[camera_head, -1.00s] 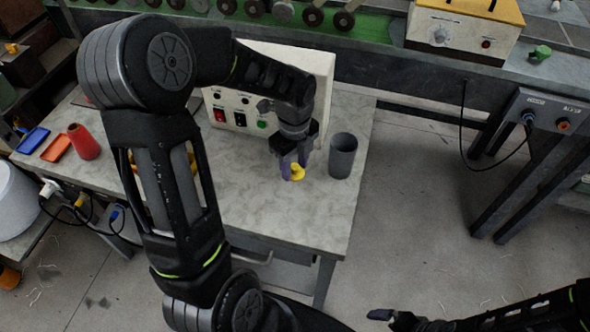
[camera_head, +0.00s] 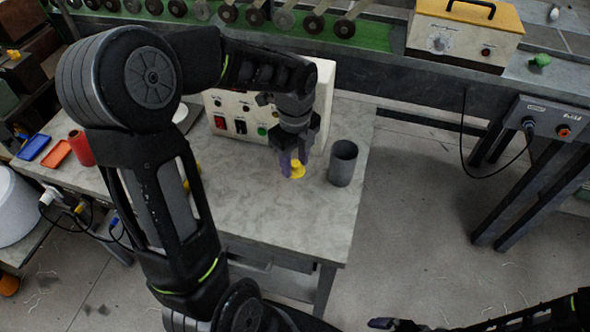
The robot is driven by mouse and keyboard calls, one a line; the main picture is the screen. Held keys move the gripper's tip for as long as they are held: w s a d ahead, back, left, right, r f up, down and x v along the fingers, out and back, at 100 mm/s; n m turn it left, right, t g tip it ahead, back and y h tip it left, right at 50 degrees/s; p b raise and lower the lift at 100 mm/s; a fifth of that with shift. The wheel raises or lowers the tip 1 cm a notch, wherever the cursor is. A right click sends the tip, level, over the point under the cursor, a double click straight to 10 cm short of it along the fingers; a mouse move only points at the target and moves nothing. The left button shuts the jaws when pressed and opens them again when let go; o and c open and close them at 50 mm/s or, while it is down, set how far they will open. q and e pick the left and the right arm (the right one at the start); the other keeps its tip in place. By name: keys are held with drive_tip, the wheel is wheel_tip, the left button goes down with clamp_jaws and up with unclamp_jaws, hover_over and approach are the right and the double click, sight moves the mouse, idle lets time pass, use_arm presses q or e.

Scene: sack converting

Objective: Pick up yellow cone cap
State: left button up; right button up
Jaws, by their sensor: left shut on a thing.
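The yellow cone cap (camera_head: 298,170) is on or just above the table, between the fingertips of my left gripper (camera_head: 292,164). My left gripper points down and is shut on the cap, with a purple finger on its left side. The fingers partly hide the cap, and I cannot tell whether it touches the tabletop. My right gripper (camera_head: 383,323) is at the bottom edge, low over the floor, and its jaws are not clear.
A grey cup (camera_head: 343,163) stands close to the right of my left gripper. A white control box (camera_head: 232,115) stands behind it. The table front (camera_head: 275,217) is clear.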

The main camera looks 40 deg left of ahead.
sight(295, 162)
use_arm(q)
wheel_tip(295, 162, up, 6)
drive_tip(key=shift+f, duration=0.1)
idle(0.6)
